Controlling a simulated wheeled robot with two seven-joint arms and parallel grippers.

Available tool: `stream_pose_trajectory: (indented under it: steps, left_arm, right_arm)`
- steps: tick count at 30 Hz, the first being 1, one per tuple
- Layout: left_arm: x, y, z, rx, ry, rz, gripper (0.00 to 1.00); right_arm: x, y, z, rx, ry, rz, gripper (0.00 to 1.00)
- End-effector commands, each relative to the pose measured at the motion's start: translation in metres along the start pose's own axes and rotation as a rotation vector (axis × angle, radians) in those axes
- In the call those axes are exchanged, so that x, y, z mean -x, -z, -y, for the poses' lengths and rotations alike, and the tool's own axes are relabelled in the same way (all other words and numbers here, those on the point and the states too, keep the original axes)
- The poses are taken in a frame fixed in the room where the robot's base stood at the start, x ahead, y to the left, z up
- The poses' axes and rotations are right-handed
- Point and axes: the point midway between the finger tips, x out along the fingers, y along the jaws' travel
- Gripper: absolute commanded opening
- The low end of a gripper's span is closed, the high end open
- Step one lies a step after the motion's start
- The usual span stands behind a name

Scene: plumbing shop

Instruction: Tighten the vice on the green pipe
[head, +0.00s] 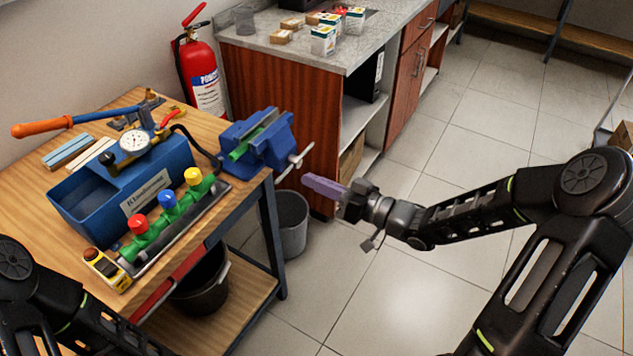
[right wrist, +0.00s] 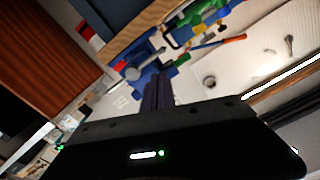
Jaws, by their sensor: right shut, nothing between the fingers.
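The blue vice (head: 262,142) stands at the right end of the wooden workbench, and the green pipe (head: 240,151) shows at its jaws. The vice's metal handle (head: 294,160) sticks out toward the right. My right gripper (head: 308,180) is shut and empty, in the air just right of the handle and apart from it. In the right wrist view the vice (right wrist: 143,82) lies just beyond the purple fingers (right wrist: 158,88). My left arm shows at the lower left of the head view, but its gripper is out of view.
On the workbench (head: 90,220) are a blue test pump with a gauge (head: 133,142), a green manifold with coloured knobs (head: 160,223) and a yellow device (head: 104,268). A grey bin (head: 291,222) stands on the floor below. Open floor (head: 400,290) lies to the right.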

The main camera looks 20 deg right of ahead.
Motion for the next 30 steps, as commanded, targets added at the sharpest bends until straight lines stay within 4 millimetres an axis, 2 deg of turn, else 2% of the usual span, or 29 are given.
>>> stream_pose_trajectory:
  steps: [8,21,30]
  left_arm:
    - [-0.010,0.000,0.004,0.000,0.000,-0.001,0.36]
    - [-0.028,0.000,0.011,0.000,0.000,-0.002,0.36]
    - [-0.031,0.001,0.012,0.000,0.000,-0.002,0.36]
  right_arm:
    - [-0.018,-0.002,0.000,0.000,0.002,0.000,0.00]
    - [-0.059,-0.002,-0.001,0.000,0.001,0.000,0.00]
    - [-0.068,0.000,0.000,-0.001,-0.001,0.000,0.00]
